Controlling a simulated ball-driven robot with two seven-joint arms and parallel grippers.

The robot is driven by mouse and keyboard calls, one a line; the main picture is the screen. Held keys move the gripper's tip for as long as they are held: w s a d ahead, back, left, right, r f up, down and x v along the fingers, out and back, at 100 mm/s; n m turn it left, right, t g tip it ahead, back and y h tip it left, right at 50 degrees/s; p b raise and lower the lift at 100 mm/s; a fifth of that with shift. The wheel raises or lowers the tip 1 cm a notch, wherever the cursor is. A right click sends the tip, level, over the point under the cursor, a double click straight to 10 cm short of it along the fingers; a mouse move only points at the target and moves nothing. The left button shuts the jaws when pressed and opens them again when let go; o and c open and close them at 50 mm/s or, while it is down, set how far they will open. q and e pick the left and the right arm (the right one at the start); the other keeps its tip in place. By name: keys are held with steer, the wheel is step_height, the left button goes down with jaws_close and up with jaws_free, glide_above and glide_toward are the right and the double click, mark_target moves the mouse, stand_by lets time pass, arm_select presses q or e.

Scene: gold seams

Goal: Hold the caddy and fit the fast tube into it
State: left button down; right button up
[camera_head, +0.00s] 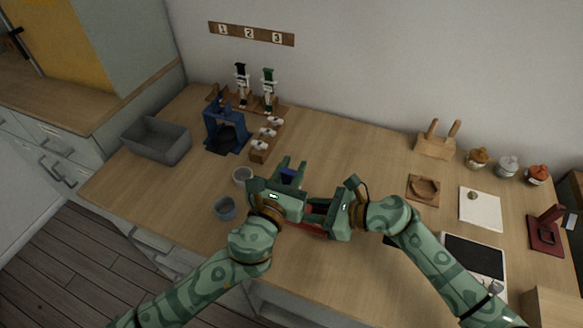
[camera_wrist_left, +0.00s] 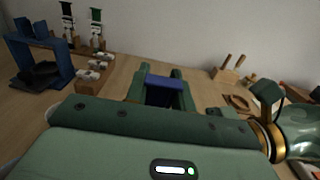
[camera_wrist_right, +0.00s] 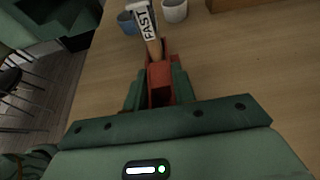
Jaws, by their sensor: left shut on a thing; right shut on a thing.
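The fast tube (camera_wrist_right: 146,25) shows in the right wrist view, with a white "FAST" label and a tan end meeting a red piece (camera_wrist_right: 160,82) between my right fingers. My right gripper (camera_head: 312,218) is shut on this red end, and the tube points away from the palm. In the head view my left gripper hides the tube. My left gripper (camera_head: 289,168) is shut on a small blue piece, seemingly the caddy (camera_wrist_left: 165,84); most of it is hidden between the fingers. The two grippers are close together above the table. I cannot tell whether tube and caddy touch.
Two cups (camera_head: 225,208) (camera_head: 243,176) stand left of the grippers. A blue stand (camera_head: 225,130), a grey bin (camera_head: 156,141) and a rack with tubes (camera_head: 268,105) are behind left. A wooden block (camera_head: 435,146), a white board (camera_head: 480,208) and a dark red stand (camera_head: 546,232) are right.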

arm_select(q)
steer(key=shift+f, duration=0.2)
stand_by(0.4)
steer(key=c, duration=1.1)
jaws_free()
steer(key=shift+f, duration=0.2)
steer(key=shift+o, duration=1.1)
steer(key=shift+s, duration=0.1)
